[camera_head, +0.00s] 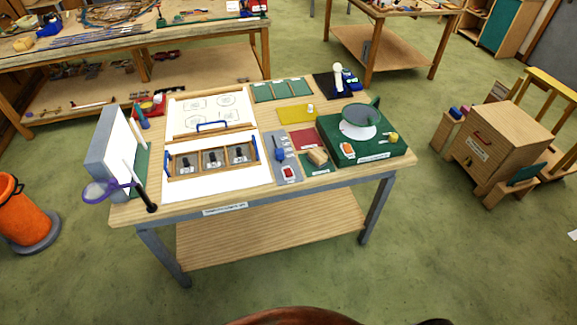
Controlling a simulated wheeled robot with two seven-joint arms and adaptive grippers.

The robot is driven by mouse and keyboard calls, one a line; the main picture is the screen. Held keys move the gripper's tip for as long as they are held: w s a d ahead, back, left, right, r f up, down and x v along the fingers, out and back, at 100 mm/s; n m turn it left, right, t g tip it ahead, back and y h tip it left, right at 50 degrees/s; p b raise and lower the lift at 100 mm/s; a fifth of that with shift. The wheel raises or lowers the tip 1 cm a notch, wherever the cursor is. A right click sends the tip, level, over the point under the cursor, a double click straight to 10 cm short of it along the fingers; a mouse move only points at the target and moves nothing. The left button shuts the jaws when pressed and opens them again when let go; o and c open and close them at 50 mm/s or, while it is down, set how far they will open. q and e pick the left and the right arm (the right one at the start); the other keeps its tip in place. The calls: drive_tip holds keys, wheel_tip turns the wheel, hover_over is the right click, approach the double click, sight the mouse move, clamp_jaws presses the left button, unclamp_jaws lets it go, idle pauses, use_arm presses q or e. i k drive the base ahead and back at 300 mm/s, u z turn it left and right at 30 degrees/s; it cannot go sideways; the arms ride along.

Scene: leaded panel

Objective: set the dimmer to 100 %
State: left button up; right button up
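No part is readably labelled as the dimmer. A grey control plate (286,165) lies at the middle of the table, with a blue handle (279,155) towards its far part and a red switch (288,172) near its front end. To its right, a green box (377,150) carries a round grey disc (361,118), an orange switch (347,148) and a yellow knob (393,137). I cannot tell which control is the dimmer or what setting it has. Neither of my grippers is in view.
The wooden table (240,205) also bears a white board with a wooden frame (212,160), an upright grey-white panel (113,150) and a purple ring (100,190) at left. An orange bin (22,212) stands left, a wooden cabinet (500,145) right. The floor in front is clear.

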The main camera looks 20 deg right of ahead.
sight(279, 153)
drive_tip(key=z, duration=0.25)
drive_tip(key=i, duration=1.1)
drive_tip(key=u, duration=0.5)
